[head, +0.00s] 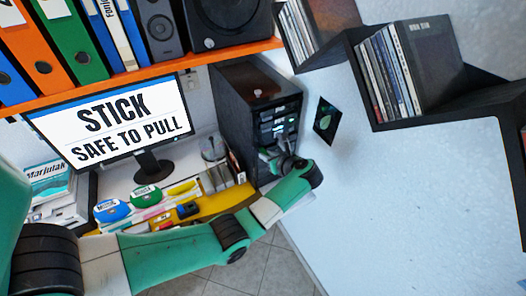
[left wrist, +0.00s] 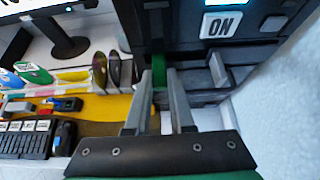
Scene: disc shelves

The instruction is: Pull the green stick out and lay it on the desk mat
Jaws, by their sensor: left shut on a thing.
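My left gripper (head: 283,155) is at the front of the black computer tower (head: 232,100) on the right of the desk. In the left wrist view my left gripper (left wrist: 161,82) is shut on the green stick (left wrist: 160,76), a narrow green strip between the fingertips at the tower's front. How deep the stick sits in the tower cannot be told. The yellow desk mat (head: 226,203) lies left of the gripper and shows in the left wrist view (left wrist: 112,108). The monitor (head: 113,122) reads "STICK SAFE TO PULL". My right gripper is not in view.
An "ON" label (left wrist: 219,25) is on the tower above the gripper. A keyboard (left wrist: 25,140), a dark mouse (left wrist: 63,137) and small items lie on or near the mat. A white wall is close on the right.

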